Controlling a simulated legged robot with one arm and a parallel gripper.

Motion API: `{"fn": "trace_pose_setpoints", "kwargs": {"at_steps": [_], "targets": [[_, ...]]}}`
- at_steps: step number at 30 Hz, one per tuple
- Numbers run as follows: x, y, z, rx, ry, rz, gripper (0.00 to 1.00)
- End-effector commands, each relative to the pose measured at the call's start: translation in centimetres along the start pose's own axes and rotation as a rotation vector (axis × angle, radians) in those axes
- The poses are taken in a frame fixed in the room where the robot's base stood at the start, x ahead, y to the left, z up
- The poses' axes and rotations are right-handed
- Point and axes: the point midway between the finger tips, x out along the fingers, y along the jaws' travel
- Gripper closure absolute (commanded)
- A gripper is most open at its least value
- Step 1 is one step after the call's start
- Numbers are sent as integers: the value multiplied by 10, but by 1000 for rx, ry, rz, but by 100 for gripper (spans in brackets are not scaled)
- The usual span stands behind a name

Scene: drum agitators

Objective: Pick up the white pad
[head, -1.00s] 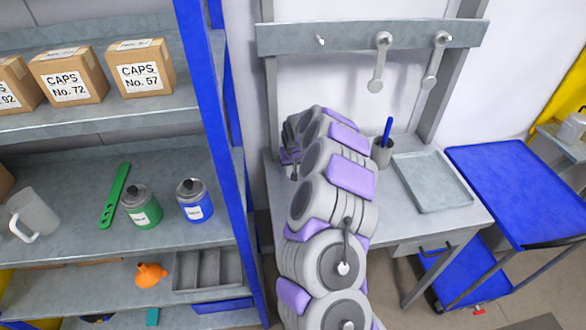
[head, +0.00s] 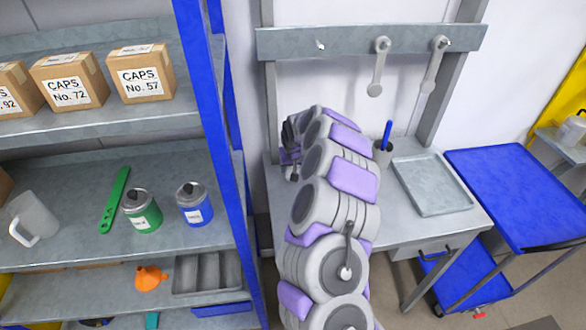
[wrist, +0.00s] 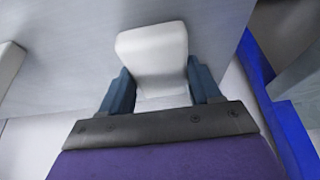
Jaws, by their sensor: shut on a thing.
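In the wrist view a white pad (wrist: 155,55) sits between the two blue-grey fingers of my gripper (wrist: 160,88). The fingers are shut on its sides, and the pad extends beyond their tips. In the head view my gripper (head: 290,140) is at the far end of my arm, over the left part of the grey workbench (head: 402,232). The arm hides most of the gripper there, and the pad cannot be made out in that view.
A grey tray (head: 432,185) and a cup with a blue pen (head: 382,152) stand on the bench, right of my arm. A blue shelf post (head: 215,130) rises close on the left. Tools hang from a rail (head: 340,40) behind. A blue cart (head: 520,195) stands at right.

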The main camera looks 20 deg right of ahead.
Motion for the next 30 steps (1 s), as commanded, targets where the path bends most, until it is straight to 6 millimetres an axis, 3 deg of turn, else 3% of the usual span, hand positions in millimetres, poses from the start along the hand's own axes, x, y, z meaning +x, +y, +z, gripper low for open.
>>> {"fn": "trace_pose_setpoints", "kwargs": {"at_steps": [4, 8, 16, 30], "targets": [[-25, 1, -11, 0, 2, 0, 66], [-27, 2, 2, 1, -1, 0, 66], [-43, 4, 32, -2, 0, 1, 66], [-79, 7, 104, -1, -3, 1, 66]]}}
